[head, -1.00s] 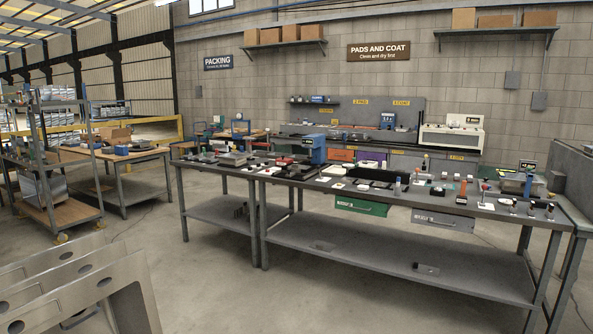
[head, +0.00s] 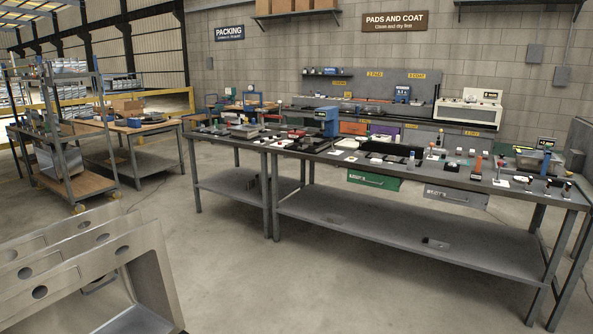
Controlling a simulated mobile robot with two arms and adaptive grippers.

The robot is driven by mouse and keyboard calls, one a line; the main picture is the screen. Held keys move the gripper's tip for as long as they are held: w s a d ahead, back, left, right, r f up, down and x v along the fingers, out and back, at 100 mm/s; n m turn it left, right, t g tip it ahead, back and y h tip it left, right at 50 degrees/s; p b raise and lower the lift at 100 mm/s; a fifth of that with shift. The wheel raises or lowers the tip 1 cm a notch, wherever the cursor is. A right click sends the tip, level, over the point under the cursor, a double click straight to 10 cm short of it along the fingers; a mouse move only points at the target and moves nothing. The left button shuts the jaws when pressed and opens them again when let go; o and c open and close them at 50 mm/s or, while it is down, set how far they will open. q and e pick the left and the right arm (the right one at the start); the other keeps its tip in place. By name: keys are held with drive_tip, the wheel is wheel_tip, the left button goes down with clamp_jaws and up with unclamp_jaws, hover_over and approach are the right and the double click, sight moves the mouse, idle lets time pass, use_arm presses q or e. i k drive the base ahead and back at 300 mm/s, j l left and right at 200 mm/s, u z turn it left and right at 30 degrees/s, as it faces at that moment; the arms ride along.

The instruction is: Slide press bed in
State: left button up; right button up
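A blue machine (head: 328,121), which may be the press, stands on the long grey workbench (head: 345,208) near its middle. A low red and dark piece (head: 297,137) lies on the bench just left of the blue machine. It is too small to tell whether this is the press bed or how far out it sits. Neither of my grippers shows in the head view.
Small tools and parts crowd the bench top. Green (head: 374,181) and grey (head: 455,196) drawers hang under its front edge. Metal sink panels (head: 90,270) stand close at lower left. A shelf cart (head: 75,150) is at left. The floor before the bench is clear.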

sight(296, 142)
drive_tip(key=i, duration=3.95)
